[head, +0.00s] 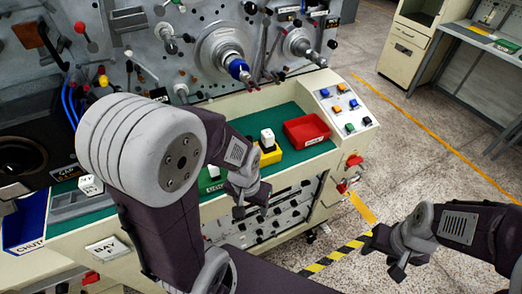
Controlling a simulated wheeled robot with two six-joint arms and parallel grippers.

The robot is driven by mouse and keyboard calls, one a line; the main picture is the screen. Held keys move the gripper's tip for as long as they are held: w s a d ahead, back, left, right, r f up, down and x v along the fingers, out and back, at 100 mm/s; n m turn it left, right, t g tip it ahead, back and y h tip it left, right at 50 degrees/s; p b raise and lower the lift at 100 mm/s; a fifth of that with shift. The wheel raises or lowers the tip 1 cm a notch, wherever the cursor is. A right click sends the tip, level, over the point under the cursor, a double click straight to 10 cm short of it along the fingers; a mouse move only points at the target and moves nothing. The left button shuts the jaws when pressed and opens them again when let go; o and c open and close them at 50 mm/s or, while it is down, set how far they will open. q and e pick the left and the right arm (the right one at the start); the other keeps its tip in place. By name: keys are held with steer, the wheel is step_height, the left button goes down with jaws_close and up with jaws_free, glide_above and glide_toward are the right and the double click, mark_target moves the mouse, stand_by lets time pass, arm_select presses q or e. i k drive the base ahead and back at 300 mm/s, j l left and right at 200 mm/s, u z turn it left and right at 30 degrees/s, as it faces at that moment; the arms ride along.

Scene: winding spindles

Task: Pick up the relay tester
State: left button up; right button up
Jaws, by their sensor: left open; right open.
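No object is readably labelled as the relay tester, so I cannot tell for certain which it is. A yellow block with a white cube-like top (268,137) stands on the green bench top (288,112), left of a red tray. Another small white-topped piece on a green base (213,173) stands further left, partly hidden by my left arm. My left gripper (252,207) is open and empty, in front of the yellow block in the picture and apart from it. My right gripper (383,260) is open and empty, right of the bench over the floor.
The red tray (306,130) sits beside a button panel (345,107). The spindle machine (225,55) rises behind the bench. A white piece (90,185) and blue-sided chute (25,228) are at the left. A cabinet (408,50) stands far right; floor between is free.

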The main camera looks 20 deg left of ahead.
mark_target(261, 147)
steer(key=i+l+u, duration=0.25)
steer(key=u, duration=0.2)
steer(key=i+l+u, duration=0.15)
steer(key=l+u, duration=0.25)
steer(key=i+l+u, duration=0.1)
steer(key=l+u, duration=0.35)
steer(key=i+l+u, duration=0.1)
steer(key=l+u, duration=0.75)
steer(key=j, duration=0.1)
